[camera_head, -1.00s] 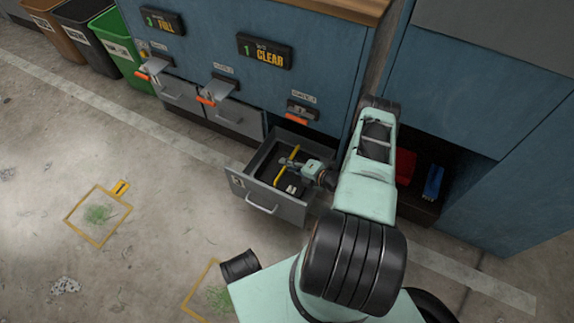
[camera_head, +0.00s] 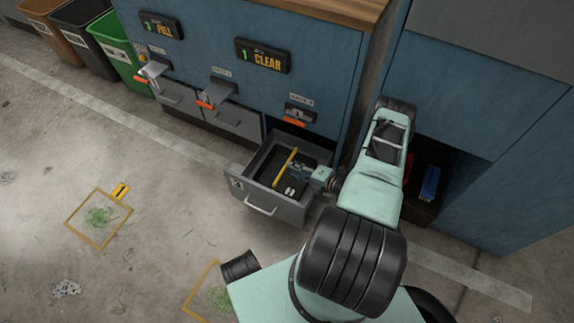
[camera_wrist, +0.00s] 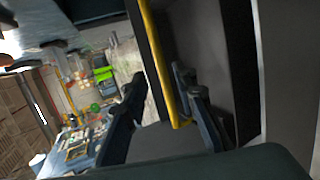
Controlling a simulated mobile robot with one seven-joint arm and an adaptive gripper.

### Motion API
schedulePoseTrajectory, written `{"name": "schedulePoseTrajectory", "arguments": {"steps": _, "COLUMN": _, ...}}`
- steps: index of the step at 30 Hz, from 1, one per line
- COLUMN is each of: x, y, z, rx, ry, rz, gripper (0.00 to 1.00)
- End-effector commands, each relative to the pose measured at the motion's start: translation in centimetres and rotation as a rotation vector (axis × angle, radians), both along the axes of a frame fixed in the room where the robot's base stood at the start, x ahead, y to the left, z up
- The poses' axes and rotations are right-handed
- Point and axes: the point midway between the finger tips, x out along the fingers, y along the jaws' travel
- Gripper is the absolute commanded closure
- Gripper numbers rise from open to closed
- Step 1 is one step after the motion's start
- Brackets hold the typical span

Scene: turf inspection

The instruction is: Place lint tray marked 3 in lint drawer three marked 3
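The open grey drawer (camera_head: 243,199) is pulled out under the right-hand gate; the mark on its front is too small to read surely. A dark tray with a yellow edge strip (camera_head: 285,166) lies inside it, with a small white mark on its near side. The yellow strip (camera_wrist: 160,60) also shows in the wrist view. My gripper (camera_head: 301,170) is low over the drawer, just right of the strip. In the wrist view its two fingers (camera_wrist: 160,98) stand apart, with a gap between them. I cannot tell whether they touch the tray.
Two closed drawers (camera_head: 238,121) are left of the open one, beneath orange-tipped levers. Displays read "3 FULL" (camera_head: 162,25) and "1 CLEAR" (camera_head: 263,56). An open bay at right holds a blue object (camera_head: 430,184). Bins (camera_head: 118,48) stand far left. The floor before the drawer is clear.

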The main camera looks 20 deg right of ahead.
Motion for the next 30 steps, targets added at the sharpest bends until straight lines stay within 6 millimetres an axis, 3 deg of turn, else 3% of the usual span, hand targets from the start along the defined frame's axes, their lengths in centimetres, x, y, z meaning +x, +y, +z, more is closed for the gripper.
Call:
{"name": "schedulePoseTrajectory", "arguments": {"steps": 6, "x": -3.7, "y": -1.9, "z": 2.1, "rx": -0.001, "ry": -0.001, "rz": -0.002, "gripper": 0.74}}
{"name": "schedulePoseTrajectory", "arguments": {"steps": 11, "x": -5.1, "y": -2.5, "z": 2.7, "rx": 0.001, "ry": 0.000, "rz": 0.000, "gripper": 0.74}}
{"name": "schedulePoseTrajectory", "arguments": {"steps": 30, "x": -5.5, "y": -2.6, "z": 2.8, "rx": 0.000, "ry": -0.001, "rz": 0.001, "gripper": 0.74}}
